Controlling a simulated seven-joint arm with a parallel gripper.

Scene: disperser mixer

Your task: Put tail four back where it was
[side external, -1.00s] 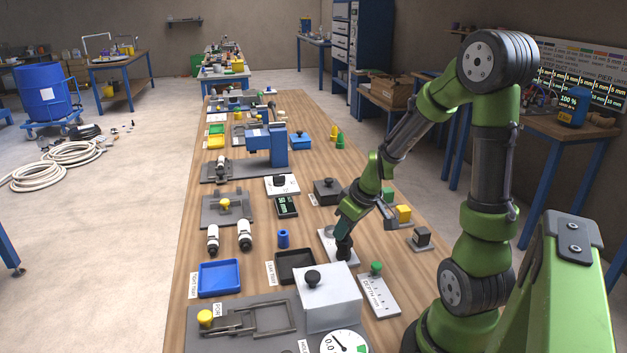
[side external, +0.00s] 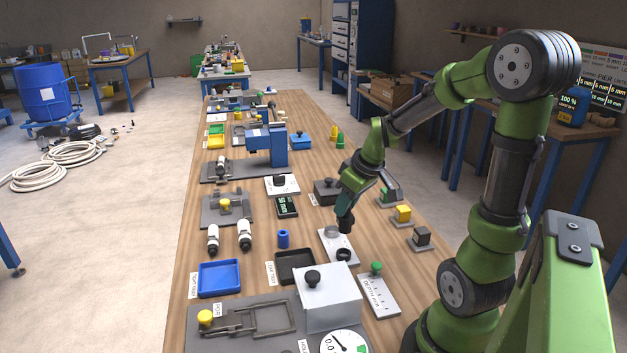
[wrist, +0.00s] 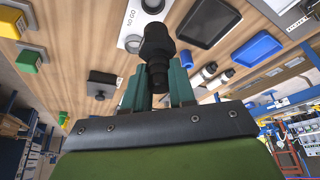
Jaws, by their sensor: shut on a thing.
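My gripper (side external: 346,226) is shut on a black stepped cylindrical piece (wrist: 157,52), held between the teal fingers in the wrist view. No number can be read on it. It is upright in the side view, just above a white plate (side external: 325,245). That plate carries a grey ring (side external: 331,232) and a black-rimmed hole (side external: 343,254). The plate also shows in the wrist view (wrist: 135,20), with a "NO GO" mark, partly hidden by the held piece.
A black tray (side external: 295,266) and a blue tray (side external: 219,278) lie left of the plate. Two white-and-black cylinders (side external: 245,234) and a blue cup (side external: 283,239) stand nearby. A white box with a black knob (side external: 328,298) is in front. A slotted plate with a green knob (side external: 376,291) is close right.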

